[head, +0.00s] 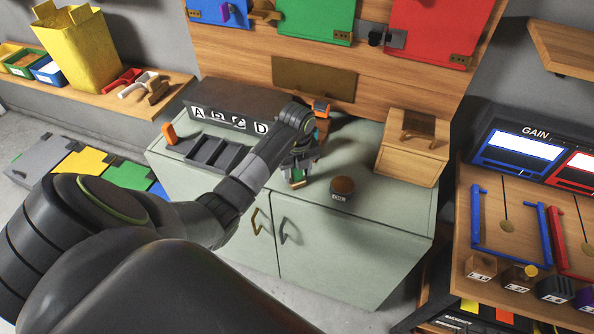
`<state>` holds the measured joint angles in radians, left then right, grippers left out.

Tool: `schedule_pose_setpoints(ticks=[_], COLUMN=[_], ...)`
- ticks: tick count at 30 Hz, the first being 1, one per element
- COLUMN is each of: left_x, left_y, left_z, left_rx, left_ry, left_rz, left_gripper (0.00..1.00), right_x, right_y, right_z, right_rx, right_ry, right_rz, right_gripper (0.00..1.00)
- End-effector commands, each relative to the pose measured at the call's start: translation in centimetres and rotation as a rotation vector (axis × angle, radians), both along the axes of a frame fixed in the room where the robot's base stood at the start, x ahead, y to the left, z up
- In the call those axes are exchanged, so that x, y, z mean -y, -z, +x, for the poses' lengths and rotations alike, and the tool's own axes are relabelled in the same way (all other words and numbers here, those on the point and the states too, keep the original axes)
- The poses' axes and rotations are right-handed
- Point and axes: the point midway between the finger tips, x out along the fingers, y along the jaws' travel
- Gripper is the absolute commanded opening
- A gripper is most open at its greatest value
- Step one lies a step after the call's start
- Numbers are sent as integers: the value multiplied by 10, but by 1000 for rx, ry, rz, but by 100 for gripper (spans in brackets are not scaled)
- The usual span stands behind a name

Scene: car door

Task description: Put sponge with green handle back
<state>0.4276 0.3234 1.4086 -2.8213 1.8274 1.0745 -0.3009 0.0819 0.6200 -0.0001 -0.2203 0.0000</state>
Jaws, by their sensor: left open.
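My left gripper (298,172) points down over the pale green cabinet top, right of the black rack. It is open. A small block with green and tan parts (297,183), which looks like the sponge with the green handle, stands at its fingertips on the cabinet top. The fingers partly hide it, and I cannot tell whether they touch it. The black rack (205,150) has sloped slots below the letters A to D; my arm covers part of its right side. My right gripper is not in view.
A dark round container with a brown top (342,189) stands just right of the gripper. A wooden box (412,148) is at the back right. An orange item (320,108) is behind the gripper, and another orange piece (169,133) is at the rack's left. The front right cabinet top is clear.

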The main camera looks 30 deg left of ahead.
Motion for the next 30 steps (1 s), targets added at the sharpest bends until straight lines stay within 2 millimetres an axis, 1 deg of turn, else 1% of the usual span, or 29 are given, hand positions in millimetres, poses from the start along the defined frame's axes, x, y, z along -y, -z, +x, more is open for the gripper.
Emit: schedule_pose_setpoints(ticks=[5, 7, 11, 13, 15, 18, 24, 30], left_x=[0, 0, -1, 0, 0, 0, 1, 1], left_y=[-5, -10, -34, -50, -72, -88, -109, -120], left_z=[0, 1, 2, 2, 0, 0, 0, 0], left_rx=[0, 4, 7, 7, 3, 1, -1, -1], left_ry=[0, 1, 1, 2, 0, 0, 0, 0], left_rz=[0, 0, 3, 3, 1, -1, -1, -1], left_gripper=[49, 49, 49, 49, 49, 49, 49, 49], right_x=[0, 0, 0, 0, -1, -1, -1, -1], right_y=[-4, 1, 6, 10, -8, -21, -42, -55], right_z=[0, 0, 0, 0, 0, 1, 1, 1], right_rx=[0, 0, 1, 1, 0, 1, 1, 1], right_ry=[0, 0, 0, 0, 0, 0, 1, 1], right_rz=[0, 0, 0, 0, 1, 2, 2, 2], right_gripper=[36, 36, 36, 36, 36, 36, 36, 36])
